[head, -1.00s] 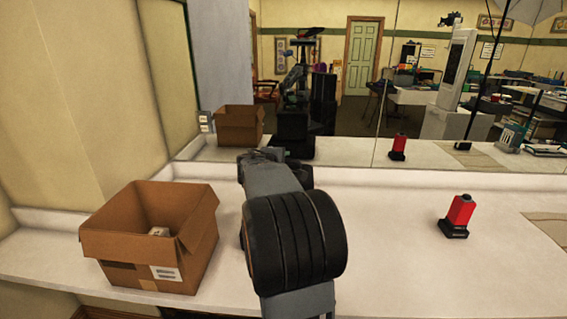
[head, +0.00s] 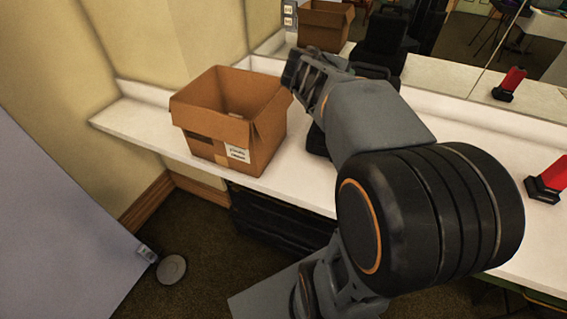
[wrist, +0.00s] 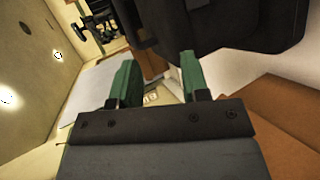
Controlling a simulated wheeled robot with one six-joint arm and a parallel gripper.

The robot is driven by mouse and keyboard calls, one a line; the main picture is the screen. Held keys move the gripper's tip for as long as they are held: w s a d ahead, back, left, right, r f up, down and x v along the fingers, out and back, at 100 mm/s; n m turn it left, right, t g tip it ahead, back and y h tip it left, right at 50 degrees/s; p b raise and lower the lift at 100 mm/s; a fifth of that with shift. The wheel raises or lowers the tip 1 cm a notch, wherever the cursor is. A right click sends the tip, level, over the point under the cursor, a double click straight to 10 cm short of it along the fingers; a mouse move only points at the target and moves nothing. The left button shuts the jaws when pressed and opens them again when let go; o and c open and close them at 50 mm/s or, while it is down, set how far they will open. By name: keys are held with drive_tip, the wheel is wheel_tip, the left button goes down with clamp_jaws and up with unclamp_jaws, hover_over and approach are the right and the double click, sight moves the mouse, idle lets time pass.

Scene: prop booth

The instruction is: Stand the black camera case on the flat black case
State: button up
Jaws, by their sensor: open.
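My gripper (head: 296,72) is over the counter at the right rim of the cardboard box, high up near the mirror. In the wrist view its two green fingers (wrist: 158,72) are apart, with nothing seen held between them. A large black object (wrist: 235,25) fills the top of the wrist view, just beyond the fingers; it may be the black camera case. In the head view a black shape (head: 317,140) on the counter right of the box is mostly hidden by my arm. I cannot make out the flat black case for certain.
The open cardboard box (head: 205,140) stands on the white counter (head: 130,125), close to my gripper. A red and black item (head: 546,182) stands at the right edge. A mirror backs the counter. A dark ribbed object (head: 280,218) is under the counter.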

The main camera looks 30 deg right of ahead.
drive_tip(key=s+a+f+m+y, duration=0.1)
drive_tip(key=s+a+f+y, duration=0.2)
drive_tip(key=a, duration=0.5)
drive_tip(key=s+a+f+m+y, duration=0.1)
drive_tip(key=s+a+f+y, duration=0.3)
drive_tip(key=a+f, duration=0.3)
drive_tip(key=s+a+f+m+y, duration=0.2)
drive_tip(key=a+f+y, duration=0.3)
drive_tip(key=a, duration=0.4)
drive_tip(key=shift+s+a+f+g, duration=0.3)
drive_tip(key=shift+s+a+g, duration=0.1)
drive_tip(key=shift+s, duration=0.25)
drive_tip(key=shift+d, duration=0.1)
wheel_tip(320, 180, up, 7)
drive_tip(key=p, duration=0.6)
drive_tip(key=shift+r+t, duration=0.2)
drive_tip(key=shift+t, duration=0.1)
drive_tip(key=shift+c, duration=0.2)
